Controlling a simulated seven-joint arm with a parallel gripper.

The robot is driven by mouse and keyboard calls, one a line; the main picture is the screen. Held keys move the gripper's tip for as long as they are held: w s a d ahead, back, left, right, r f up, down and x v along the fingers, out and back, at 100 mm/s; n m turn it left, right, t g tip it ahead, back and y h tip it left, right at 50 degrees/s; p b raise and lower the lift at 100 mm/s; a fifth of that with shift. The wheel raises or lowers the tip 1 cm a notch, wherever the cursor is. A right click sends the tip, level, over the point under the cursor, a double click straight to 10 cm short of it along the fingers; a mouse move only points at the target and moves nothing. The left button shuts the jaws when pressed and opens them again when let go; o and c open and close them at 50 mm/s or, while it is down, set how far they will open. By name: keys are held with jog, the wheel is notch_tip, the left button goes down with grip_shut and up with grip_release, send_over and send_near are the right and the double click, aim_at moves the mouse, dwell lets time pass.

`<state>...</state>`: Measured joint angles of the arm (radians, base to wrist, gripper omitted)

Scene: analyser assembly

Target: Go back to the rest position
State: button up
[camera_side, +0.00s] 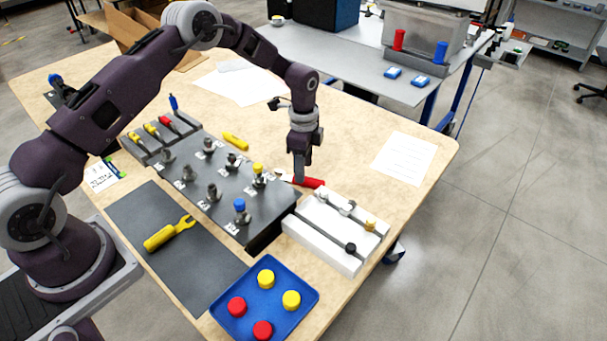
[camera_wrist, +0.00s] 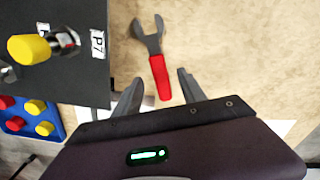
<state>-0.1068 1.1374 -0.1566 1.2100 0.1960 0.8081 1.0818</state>
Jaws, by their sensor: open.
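My gripper (camera_side: 300,178) points down over the table, between the dark fixture block and the white block. In the wrist view its two fingers (camera_wrist: 160,88) are apart with nothing held between them. A red-handled wrench (camera_wrist: 160,76) lies on the table, its handle end between the fingers in that view and its open jaw farther off. In the side view the red handle (camera_side: 309,182) shows beside the fingertips, and the rest is mostly hidden. I cannot tell whether the fingers touch it.
The dark fixture block (camera_side: 205,178) carries several fittings, with yellow and blue caps. The white block (camera_side: 335,231) stands to the right. A blue tray (camera_side: 250,306) holds red and yellow caps. A yellow wrench (camera_side: 169,233) lies on a dark mat (camera_side: 200,283). The table's back right is mostly clear.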

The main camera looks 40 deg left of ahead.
notch_tip(320, 180, up, 4)
jog(key=shift+r, duration=0.1)
jog(key=s+r+n+t, duration=0.1)
jog(key=s+r+n, duration=0.1)
jog(key=s+r, duration=0.35)
jog(key=s+r+n+t, duration=0.1)
jog(key=s+r, duration=0.1)
jog(key=r, duration=0.7)
jog(key=s+r+n, duration=0.2)
jog(key=s+r, duration=0.1)
jog(key=r, duration=0.4)
jog(key=s+d+r+n+t, duration=0.15)
jog(key=s+r+n, duration=0.35)
jog(key=s, duration=0.6)
jog(key=s+n+t, duration=0.2)
jog(key=s+n, duration=0.1)
jog(key=s, duration=1.1)
jog(key=shift+s+n, duration=0.2)
jog(key=shift+n, duration=0.1)
